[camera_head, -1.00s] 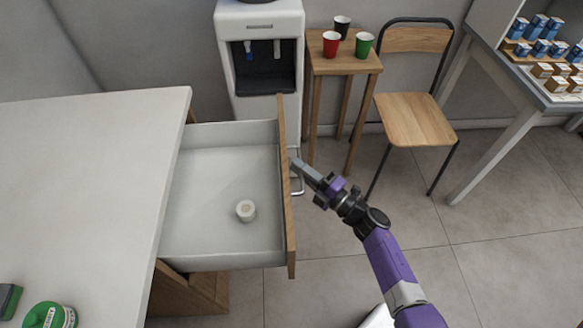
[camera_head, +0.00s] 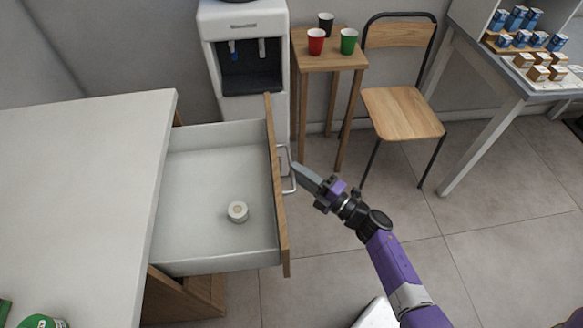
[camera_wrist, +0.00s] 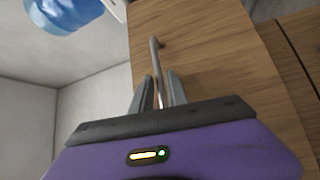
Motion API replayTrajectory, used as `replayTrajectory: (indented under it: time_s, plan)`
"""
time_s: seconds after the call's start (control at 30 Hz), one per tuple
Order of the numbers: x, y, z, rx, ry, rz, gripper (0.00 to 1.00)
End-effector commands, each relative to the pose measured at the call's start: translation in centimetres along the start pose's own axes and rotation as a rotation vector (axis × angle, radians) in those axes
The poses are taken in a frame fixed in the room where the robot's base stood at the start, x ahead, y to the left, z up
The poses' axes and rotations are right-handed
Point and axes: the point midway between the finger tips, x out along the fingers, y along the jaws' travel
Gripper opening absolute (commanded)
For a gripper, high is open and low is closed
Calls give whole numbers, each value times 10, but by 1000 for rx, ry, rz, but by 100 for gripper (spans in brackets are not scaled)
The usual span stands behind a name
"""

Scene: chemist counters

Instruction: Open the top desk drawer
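The top desk drawer (camera_head: 205,180) stands pulled far out of the white-topped desk (camera_head: 80,180) in the head view. Its wooden front (camera_head: 276,190) carries a metal bar handle (camera_head: 288,168). A small round pale item (camera_head: 237,211) lies inside the drawer. My gripper (camera_head: 299,171) is just right of the handle, with a narrow gap showing in the head view. In the wrist view my gripper (camera_wrist: 160,85) has its fingers apart, and the handle bar (camera_wrist: 155,65) lines up between them without visible finger contact.
A water dispenser (camera_head: 245,90) stands behind the drawer. A small wooden table (camera_head: 328,62) with three cups and a chair (camera_head: 402,112) stand at the back. Clear floor (camera_head: 400,235) lies right of the drawer.

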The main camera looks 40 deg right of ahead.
Motion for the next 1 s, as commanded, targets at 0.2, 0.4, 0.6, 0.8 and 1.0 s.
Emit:
replayTrajectory:
  time_s: [0.2, 0.4, 0.6, 0.8, 1.0]
  plan:
    - [-35, -2, 0, 0, 0, -2, 19]
    - [-48, -1, -1, 0, 2, -1, 19]
    - [-48, 0, -1, 1, 2, -1, 19]
    - [-48, 0, 0, 0, 2, -1, 19]
    - [-48, -1, 0, 3, 2, -1, 19]
